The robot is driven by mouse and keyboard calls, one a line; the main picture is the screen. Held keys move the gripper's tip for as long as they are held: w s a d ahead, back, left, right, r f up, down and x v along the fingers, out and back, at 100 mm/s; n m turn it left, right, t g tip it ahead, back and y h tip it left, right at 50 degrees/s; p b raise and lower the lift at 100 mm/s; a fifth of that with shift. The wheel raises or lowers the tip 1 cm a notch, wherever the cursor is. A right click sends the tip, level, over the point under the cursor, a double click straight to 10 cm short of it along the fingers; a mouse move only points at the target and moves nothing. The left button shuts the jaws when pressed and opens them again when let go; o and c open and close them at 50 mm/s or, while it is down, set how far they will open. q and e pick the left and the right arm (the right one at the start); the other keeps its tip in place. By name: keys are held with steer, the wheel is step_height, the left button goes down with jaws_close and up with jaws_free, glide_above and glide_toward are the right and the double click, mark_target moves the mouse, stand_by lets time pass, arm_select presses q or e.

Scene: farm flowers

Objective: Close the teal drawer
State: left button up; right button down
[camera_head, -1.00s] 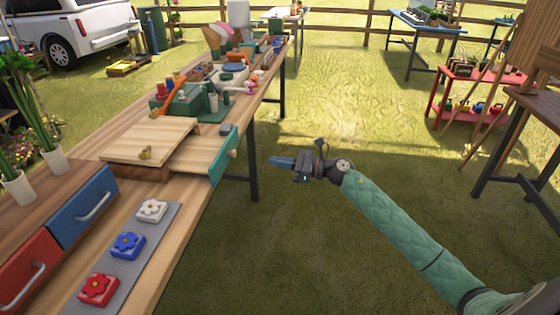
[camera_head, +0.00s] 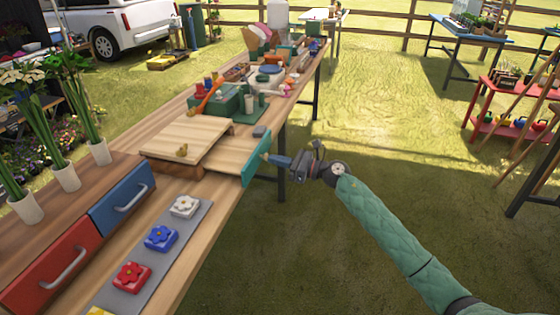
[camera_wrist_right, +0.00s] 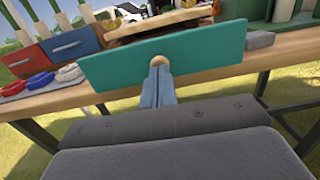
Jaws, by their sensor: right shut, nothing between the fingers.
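The teal drawer (camera_head: 257,160) sticks out of a low wooden box (camera_head: 188,139) on the long table, its wooden inside showing. In the right wrist view the teal front (camera_wrist_right: 205,52) faces me with a round wooden knob (camera_wrist_right: 159,60) at its middle. My right gripper (camera_head: 268,158) is shut and empty, its fingertips at the knob. In the right wrist view the closed fingertips (camera_wrist_right: 160,68) sit just below or against the knob; I cannot tell whether they touch. My left gripper is not in view.
A red drawer (camera_head: 50,268) and a blue drawer (camera_head: 122,197) are shut at the left. A grey mat (camera_head: 196,219) holds flower blocks. A small grey block (camera_head: 260,131) lies behind the teal drawer. Grass is open right of the table.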

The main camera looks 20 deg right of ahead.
mark_target(249, 155)
steer(key=x, duration=0.9)
steer(key=shift+a+f+b, duration=0.25)
steer(key=shift+a+b, duration=0.1)
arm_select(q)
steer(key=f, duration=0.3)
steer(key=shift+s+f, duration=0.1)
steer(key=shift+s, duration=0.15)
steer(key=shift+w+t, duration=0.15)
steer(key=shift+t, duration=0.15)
